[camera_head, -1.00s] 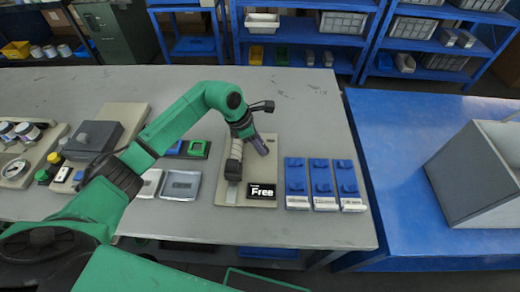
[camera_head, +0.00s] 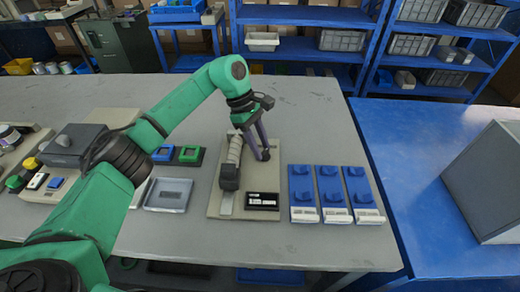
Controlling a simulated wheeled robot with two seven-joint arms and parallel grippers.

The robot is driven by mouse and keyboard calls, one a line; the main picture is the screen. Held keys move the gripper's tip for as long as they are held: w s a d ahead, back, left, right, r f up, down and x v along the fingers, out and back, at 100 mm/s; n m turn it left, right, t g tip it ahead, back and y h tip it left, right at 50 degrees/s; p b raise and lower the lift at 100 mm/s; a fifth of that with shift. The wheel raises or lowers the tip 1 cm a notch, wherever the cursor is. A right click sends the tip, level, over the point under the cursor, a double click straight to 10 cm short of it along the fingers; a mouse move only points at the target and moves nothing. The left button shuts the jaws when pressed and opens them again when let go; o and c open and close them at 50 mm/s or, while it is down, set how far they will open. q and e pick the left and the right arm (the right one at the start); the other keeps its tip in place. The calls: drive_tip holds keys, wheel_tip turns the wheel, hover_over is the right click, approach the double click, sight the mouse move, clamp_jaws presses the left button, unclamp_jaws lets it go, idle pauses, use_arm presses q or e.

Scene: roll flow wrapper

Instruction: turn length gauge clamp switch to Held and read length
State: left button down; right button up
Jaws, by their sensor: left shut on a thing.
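A small black display (camera_head: 262,201) at the board's near right shows a line of small white characters, too small to read here. My left gripper (camera_head: 264,154) reaches down over the right side of the board, its fingertips shut on a small dark knob, which looks like the clamp switch and is mostly hidden by the fingers. My right gripper is out of view.
Three blue stands (camera_head: 330,185) with white labels stand just right of the board. A clear tray (camera_head: 168,194) and small blue and green frames (camera_head: 189,154) lie left. A grey box (camera_head: 490,185) stands on the blue table (camera_head: 400,150). The far grey tabletop is clear.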

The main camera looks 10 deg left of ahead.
use_arm(q)
drive_tip(key=shift+r+m, duration=0.15)
drive_tip(key=shift+m, duration=0.15)
drive_tip(key=shift+c, duration=2.4)
unclamp_jaws()
drive_tip(key=v, duration=1.4)
drive_tip(key=shift+r, duration=0.25)
drive_tip(key=shift+w, duration=0.1)
